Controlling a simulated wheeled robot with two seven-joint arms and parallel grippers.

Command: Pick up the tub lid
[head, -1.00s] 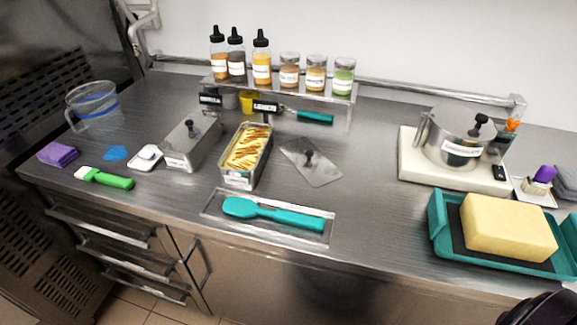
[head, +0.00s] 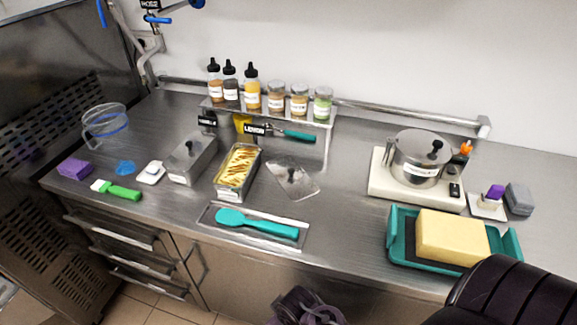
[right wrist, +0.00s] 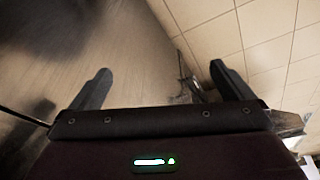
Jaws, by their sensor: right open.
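The tub lid (head: 305,184) is a flat metal plate with a black knob. It lies on the steel counter to the right of the open tub (head: 228,192), which holds yellow streaked gelato. Another tub (head: 181,173), with a black-knobbed lid on it, stands to the left. My right gripper (head: 300,303) shows partly at the bottom edge of the head view, below the counter front and well apart from the lid. In the right wrist view its two fingers (right wrist: 163,82) are spread with nothing between them. My left gripper is not in view.
A rack (head: 318,122) with bottles and jars stands behind. A scale (head: 381,181) with a pot and a teal tray (head: 395,240) with a yellow block are right. Counter right of the lid is clear.

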